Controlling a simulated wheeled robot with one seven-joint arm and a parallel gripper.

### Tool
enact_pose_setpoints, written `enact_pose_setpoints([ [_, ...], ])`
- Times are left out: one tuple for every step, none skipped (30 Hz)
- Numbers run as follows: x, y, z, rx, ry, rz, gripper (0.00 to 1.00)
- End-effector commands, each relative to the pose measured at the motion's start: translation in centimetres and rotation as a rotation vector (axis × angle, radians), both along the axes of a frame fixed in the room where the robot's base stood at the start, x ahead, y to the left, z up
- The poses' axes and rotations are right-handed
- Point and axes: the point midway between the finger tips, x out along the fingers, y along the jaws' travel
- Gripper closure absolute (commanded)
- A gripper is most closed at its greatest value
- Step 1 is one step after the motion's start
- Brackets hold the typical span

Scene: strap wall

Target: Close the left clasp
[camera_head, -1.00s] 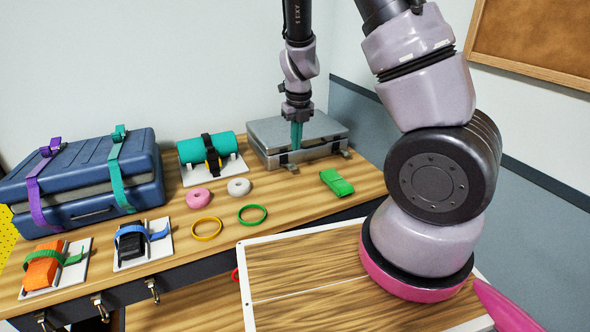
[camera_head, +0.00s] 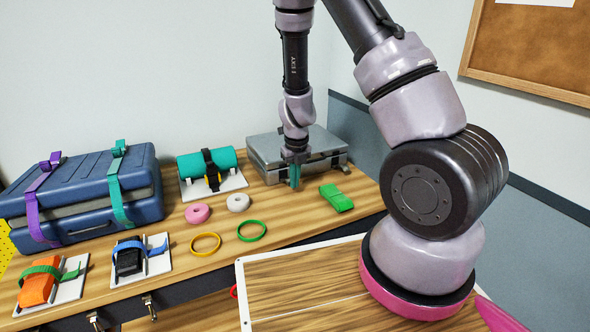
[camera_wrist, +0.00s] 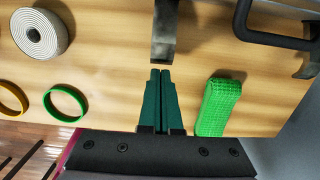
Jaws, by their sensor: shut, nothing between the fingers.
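The grey case (camera_head: 270,150) stands at the back right of the wooden bench. Its left clasp (camera_wrist: 164,30) shows in the wrist view as a dark metal strip jutting from the case front. In the head view my gripper covers most of this clasp. The right clasp (camera_head: 341,163) is in plain view at the case's right front, and also at the wrist view's right edge (camera_wrist: 309,62). My gripper (camera_head: 295,185) is shut and empty, fingers down, at the case front. In the wrist view its teal fingertips (camera_wrist: 160,74) lie just below the left clasp's end; I cannot tell whether they touch.
A green folded strap (camera_head: 336,198) lies right of my fingers. A white roll (camera_head: 238,202), a pink roll (camera_head: 197,213), a green ring (camera_head: 252,231) and a yellow ring (camera_head: 205,243) lie to the left. The case handle (camera_wrist: 270,38) juts out between the clasps.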

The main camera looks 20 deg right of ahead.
Motion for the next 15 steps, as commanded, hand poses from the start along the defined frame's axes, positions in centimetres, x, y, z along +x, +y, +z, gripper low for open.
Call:
enact_pose_setpoints([
  [0.0,-0.1,-0.7,0.0,0.003,-0.001,1.0],
  [0.1,-0.1,-0.9,0.0,0.002,-0.001,1.0],
  [0.1,0.0,-1.2,0.0,0.0,0.0,1.0],
  [0.1,0.0,-1.3,0.001,0.0,0.0,1.0],
  [0.1,0.0,-1.5,0.001,0.0,0.0,1.0],
  [0.2,0.0,-1.6,0.001,0.0,0.0,1.0],
  [0.2,0.0,-1.7,0.001,0.0,0.0,1.0],
  [0.2,0.0,-1.7,0.001,0.0,0.0,1.0],
  [0.2,0.0,-1.7,0.0,-0.001,0.0,1.0],
  [0.2,0.0,-1.7,0.0,-0.001,0.0,1.0],
  [0.2,0.0,-1.7,0.0,-0.001,0.001,1.0],
  [0.2,0.1,-1.7,0.0,-0.001,0.001,1.0],
  [0.2,0.1,-1.7,0.0,-0.001,0.001,1.0],
  [0.2,0.1,-1.7,0.0,-0.001,0.001,1.0],
  [0.2,0.1,-1.7,0.0,-0.001,0.001,1.0],
])
